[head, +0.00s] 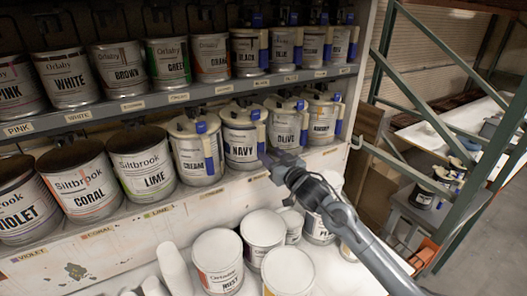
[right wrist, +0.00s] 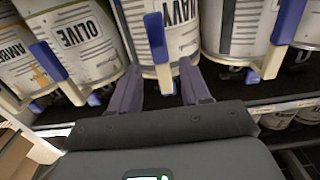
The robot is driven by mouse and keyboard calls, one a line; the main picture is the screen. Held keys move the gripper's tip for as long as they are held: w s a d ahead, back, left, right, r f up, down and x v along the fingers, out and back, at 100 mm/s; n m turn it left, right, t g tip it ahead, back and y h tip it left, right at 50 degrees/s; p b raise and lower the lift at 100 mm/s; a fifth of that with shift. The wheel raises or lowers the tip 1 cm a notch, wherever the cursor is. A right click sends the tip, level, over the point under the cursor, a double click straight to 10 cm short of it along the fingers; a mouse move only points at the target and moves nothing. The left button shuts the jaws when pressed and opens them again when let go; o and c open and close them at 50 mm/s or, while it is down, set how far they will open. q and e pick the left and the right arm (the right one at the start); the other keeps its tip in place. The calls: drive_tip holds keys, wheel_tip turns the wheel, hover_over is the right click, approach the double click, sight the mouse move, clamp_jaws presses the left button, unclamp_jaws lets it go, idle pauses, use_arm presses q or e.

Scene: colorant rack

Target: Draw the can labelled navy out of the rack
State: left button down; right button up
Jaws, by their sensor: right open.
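The can labelled NAVY (head: 239,146) stands upright on the lower rack shelf, between the CREAM can (head: 196,157) and the OLIVE can (head: 286,130). It has a white body and a blue-and-white handle on its right side. In the right wrist view the NAVY can (right wrist: 182,32) is straight ahead, with its handle (right wrist: 155,38) in front. My right gripper (head: 272,159) is just in front of the can's lower right side. It is open and empty, its fingers (right wrist: 160,82) spread to either side of the handle's line. Contact cannot be told. My left gripper is not in view.
The neighbouring cans stand close on both sides, with their own blue handles. The upper shelf (head: 160,98) overhangs with more cans. Below, several cans, including RUST (head: 218,262), stand on a white surface. A green metal frame (head: 430,115) is at the right.

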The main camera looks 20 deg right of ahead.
sight(262, 145)
drive_tip(key=shift+w+a+b, duration=0.2)
drive_tip(key=shift+w+b, duration=0.1)
drive_tip(key=shift+w, duration=0.85)
drive_tip(key=shift+w+a+b, duration=0.25)
drive_tip(key=shift+w+b, duration=0.05)
drive_tip(key=shift+w, duration=0.85)
drive_tip(key=shift+w+a+b, duration=0.2)
drive_tip(key=shift+w+b, duration=0.1)
drive_tip(key=shift+w, duration=0.85)
drive_tip(key=shift+c, duration=0.3)
clamp_jaws()
drive_tip(key=shift+r+p, duration=0.25)
drive_tip(key=shift+p, duration=0.05)
